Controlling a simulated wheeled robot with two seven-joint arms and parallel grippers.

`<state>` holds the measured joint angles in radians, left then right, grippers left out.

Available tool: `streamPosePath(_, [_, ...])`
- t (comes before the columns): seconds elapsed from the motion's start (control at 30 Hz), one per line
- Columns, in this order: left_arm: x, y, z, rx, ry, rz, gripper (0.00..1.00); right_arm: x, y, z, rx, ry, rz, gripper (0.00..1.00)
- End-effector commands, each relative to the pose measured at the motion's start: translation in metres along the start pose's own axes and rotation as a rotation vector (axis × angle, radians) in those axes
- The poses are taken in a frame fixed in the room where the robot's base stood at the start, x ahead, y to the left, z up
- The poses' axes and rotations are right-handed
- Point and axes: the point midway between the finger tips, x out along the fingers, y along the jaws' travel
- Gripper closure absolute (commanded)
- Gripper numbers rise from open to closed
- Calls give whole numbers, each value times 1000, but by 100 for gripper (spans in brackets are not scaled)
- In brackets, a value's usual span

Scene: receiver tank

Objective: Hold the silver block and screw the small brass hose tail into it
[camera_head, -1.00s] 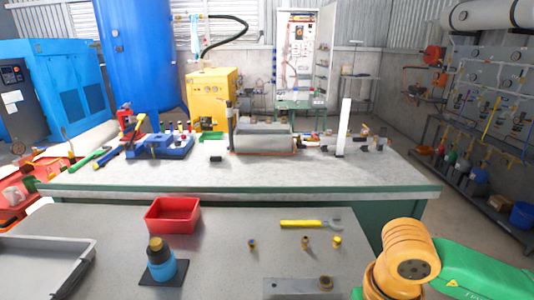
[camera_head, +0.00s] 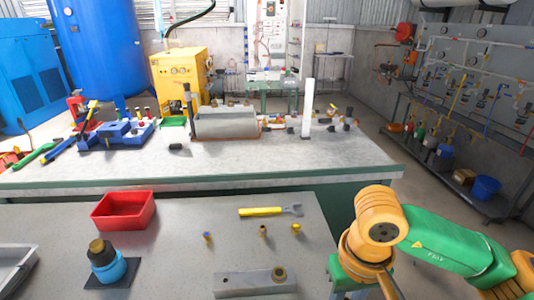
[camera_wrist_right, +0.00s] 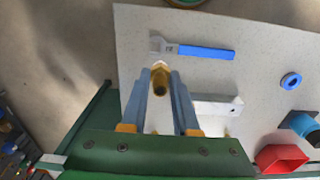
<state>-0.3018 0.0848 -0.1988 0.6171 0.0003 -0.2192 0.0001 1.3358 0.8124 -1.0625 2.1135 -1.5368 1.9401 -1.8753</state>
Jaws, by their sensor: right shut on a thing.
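The silver block (camera_head: 245,284) lies flat on the near table at the bottom of the head view. A brass ring-like fitting (camera_head: 279,274) sits at its right end. The block (camera_wrist_right: 212,103) also shows in the wrist view, with a hole near its right end; the other end is hidden by my fingers. My right gripper (camera_wrist_right: 161,82) is shut on a brass fitting (camera_wrist_right: 160,77) with a hex part and a dark opening. I cannot tell if it is the small hose tail. Its fingertips are outside the head view. My left gripper is not in view.
Three small fittings, blue-tipped (camera_head: 207,236), brass (camera_head: 262,231) and yellow (camera_head: 295,229), stand behind the block. A blue-handled wrench (camera_wrist_right: 205,52) shows in the wrist view.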

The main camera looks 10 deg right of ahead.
Motion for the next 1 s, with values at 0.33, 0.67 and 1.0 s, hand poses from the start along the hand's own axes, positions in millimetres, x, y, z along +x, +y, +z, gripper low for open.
streamPosePath(0.33, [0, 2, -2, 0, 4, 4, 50, -4, -37, -54, 151, 0, 0, 100])
streamPosePath(0.67, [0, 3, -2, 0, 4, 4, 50, 0, -86, -131, 463, 2, 2, 100])
streamPosePath(1.0, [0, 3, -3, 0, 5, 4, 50, 14, -89, -141, 524, 0, 2, 100])
